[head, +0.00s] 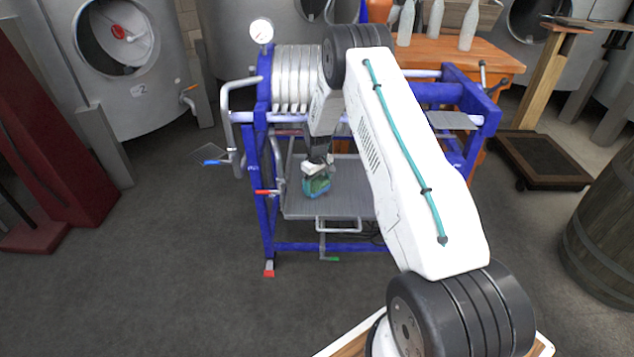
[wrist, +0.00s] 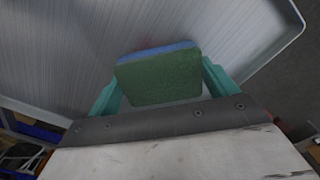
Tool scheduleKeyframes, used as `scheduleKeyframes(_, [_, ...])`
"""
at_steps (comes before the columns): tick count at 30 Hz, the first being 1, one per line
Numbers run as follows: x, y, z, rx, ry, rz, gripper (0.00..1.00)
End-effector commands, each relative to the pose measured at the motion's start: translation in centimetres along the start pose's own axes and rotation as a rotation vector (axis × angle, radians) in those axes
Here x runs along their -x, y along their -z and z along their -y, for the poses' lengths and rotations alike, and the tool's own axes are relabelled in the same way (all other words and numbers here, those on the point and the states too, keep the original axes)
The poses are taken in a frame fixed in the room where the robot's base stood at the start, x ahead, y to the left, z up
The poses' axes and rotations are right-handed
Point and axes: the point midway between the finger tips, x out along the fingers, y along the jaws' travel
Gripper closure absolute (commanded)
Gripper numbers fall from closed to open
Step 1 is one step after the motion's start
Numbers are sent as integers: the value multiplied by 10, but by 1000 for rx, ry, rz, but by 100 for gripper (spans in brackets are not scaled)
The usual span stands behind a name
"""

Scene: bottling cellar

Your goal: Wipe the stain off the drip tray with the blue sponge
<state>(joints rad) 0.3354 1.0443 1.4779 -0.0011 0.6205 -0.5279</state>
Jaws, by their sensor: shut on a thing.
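The sponge (wrist: 160,78) sits between the teal fingers of my gripper (wrist: 161,85) in the wrist view; it has a green face toward the camera and a blue layer on the far side. In the head view the sponge (head: 317,186) shows small at the end of my gripper (head: 318,174), low over the left part of the grey drip tray (head: 347,207). The ribbed tray (wrist: 50,55) fills the background of the wrist view. A faint reddish tint (wrist: 122,45) shows on it beside the sponge. I cannot tell whether the sponge touches the tray.
The tray sits inside a blue frame (head: 259,200) with metal plates (head: 297,75) and a gauge (head: 261,31) above. An orange table (head: 440,52) with bottles is behind.

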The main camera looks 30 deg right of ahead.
Motion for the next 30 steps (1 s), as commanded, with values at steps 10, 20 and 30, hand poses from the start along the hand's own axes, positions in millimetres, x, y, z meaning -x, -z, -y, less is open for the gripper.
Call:
scheduleKeyframes(10, [-7,0,0,0,0,1,33])
scheduleKeyframes(20, [-13,0,0,0,0,1,33])
scheduleKeyframes(30, [-11,-14,-14,-2,0,-1,33])
